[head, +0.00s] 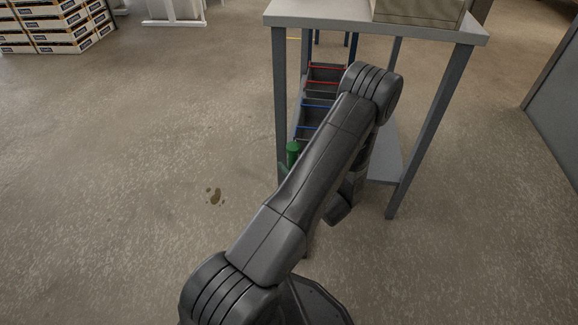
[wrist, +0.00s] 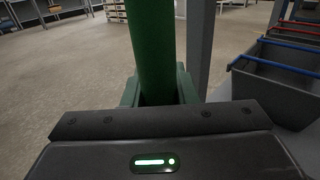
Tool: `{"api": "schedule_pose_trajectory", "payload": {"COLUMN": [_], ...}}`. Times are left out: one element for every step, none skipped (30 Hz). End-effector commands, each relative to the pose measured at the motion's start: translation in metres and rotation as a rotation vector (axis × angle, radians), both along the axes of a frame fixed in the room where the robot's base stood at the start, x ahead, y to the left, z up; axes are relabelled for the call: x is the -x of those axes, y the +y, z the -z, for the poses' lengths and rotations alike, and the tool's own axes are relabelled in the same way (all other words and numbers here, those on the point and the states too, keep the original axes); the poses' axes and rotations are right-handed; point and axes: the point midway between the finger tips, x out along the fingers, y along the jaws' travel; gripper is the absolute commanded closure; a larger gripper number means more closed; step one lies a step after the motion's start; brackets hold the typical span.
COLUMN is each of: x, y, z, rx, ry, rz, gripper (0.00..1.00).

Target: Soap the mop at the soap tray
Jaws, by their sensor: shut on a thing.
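A thick green pole, which looks like the mop's handle (wrist: 152,45), stands upright in the middle of the wrist view. My gripper (wrist: 158,92) is shut on it, with a green finger on each side of the pole. In the head view the top of the green handle (head: 293,152) shows just left of my arm, beside the workbench's near left leg. My arm hides most of the gripper there. The mop's head is out of sight in both views. I cannot make out a soap tray in either view.
A grey workbench (head: 420,29) with a box (head: 420,10) on top stands ahead. Dark bins with red and blue bars (head: 318,95) sit under it, close on the right in the wrist view (wrist: 280,85). A brown spill (head: 214,195) lies left on open floor. Stacked cartons (head: 60,25) stand back left.

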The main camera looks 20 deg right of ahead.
Motion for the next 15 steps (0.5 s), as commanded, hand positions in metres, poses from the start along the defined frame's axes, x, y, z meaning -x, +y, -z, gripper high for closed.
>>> {"api": "schedule_pose_trajectory", "payload": {"x": [-0.0001,-0.0001,-0.0001,-0.0001,-0.0001,0.0,-0.0001,-0.0001,-0.0001,-0.0001,0.0,0.0,0.0,-0.0001,-0.0001], "y": [-0.0001,-0.0001,-0.0002,-0.0002,-0.0001,-0.0001,-0.0002,-0.0001,-0.0001,-0.0001,-0.0001,-0.0001,-0.0001,-0.0002,-0.0002], "z": [0.0005,0.0008,0.0012,0.0015,0.0018,0.0022,0.0025,0.0028,0.0032,0.0035,0.0038,0.0042,0.0045,0.0048,0.0052], "rx": [0.001,0.001,0.001,0.001,0.001,0.001,0.001,0.001,0.001,0.001,0.001,0.001,0.001,0.001,0.001], "ry": [-0.001,-0.001,-0.001,-0.001,-0.001,-0.001,-0.001,-0.001,-0.001,-0.001,-0.001,-0.001,-0.001,-0.001,-0.001], "rz": [0.0,0.0,0.0,0.0,0.0,0.0,0.0,0.0,0.0,0.0,0.0,0.0,0.0,0.0,0.0], "gripper": [0.97,0.97,0.97,0.97,0.97,0.97,0.97,0.97,0.97,0.97,0.97,0.97,0.97,0.97,0.97]}}
